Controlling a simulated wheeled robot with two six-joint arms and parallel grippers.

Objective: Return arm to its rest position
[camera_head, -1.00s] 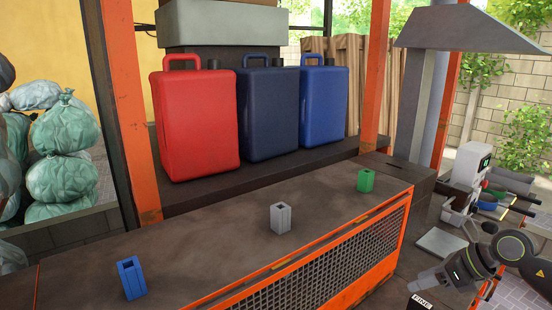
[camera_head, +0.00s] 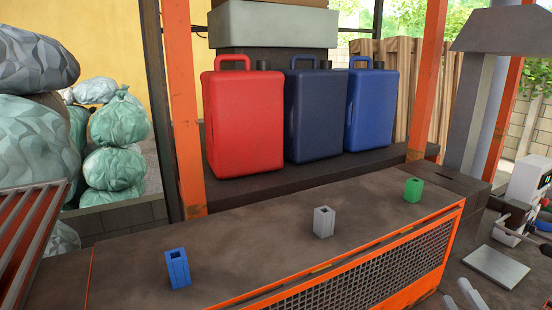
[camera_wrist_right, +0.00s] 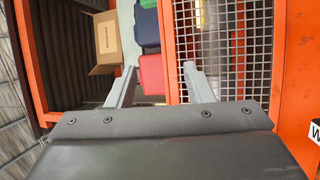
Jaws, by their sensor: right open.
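My right gripper (camera_head: 461,299) shows only as pale grey finger tips at the bottom right of the head view, in front of the orange-framed bench. In the right wrist view its two fingers (camera_wrist_right: 160,85) are spread apart with nothing between them. Beyond them are a red item (camera_wrist_right: 152,75), a metal mesh panel (camera_wrist_right: 235,60) and an orange frame. The rest of the right arm is out of the head view. My left gripper is in neither view.
The bench top (camera_head: 250,240) carries a blue block (camera_head: 178,268), a grey block (camera_head: 323,222) and a green block (camera_head: 413,190), well apart. Red (camera_head: 243,120), navy (camera_head: 318,115) and blue (camera_head: 371,110) canisters stand behind. A cardboard box (camera_wrist_right: 104,38) shows in the wrist view.

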